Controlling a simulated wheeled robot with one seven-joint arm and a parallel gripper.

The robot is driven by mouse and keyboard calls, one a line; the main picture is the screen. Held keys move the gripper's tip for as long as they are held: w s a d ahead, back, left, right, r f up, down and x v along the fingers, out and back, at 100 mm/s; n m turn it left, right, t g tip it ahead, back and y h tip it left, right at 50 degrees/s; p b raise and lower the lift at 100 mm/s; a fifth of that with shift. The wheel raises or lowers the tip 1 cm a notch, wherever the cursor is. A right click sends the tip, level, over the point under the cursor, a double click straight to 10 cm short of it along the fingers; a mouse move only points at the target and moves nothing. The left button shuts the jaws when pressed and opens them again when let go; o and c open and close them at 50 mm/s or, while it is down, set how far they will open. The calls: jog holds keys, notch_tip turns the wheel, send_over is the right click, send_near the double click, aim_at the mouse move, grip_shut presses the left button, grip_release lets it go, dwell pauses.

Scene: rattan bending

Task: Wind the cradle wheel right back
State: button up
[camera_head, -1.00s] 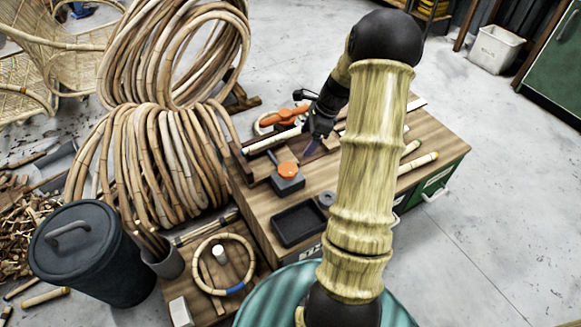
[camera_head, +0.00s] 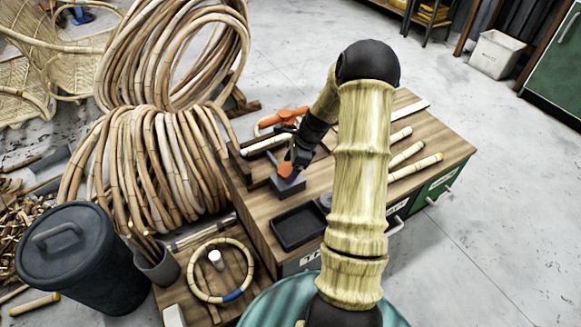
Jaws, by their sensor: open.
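My gripper (camera_head: 290,165) is open, low over the workbench, with its fingers at the orange round part (camera_head: 284,171) on a small dark grey block (camera_head: 288,184). The fingers partly cover that part, and I cannot tell whether they touch it. A second orange part (camera_head: 284,117), shaped like a handle, sits further back beside a pale rattan pole (camera_head: 266,144). I cannot tell for sure which orange part is the cradle wheel.
The workbench (camera_head: 262,210) carries a black tray (camera_head: 298,226) in front of the block and several rattan poles (camera_head: 415,166) to the right. Large rattan coils (camera_head: 150,160) stand close on the left. A lidded dark bin (camera_head: 75,255) is front left. Floor on the right is clear.

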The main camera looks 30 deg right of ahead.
jog(key=c, duration=1)
jog(key=shift+r, duration=0.1)
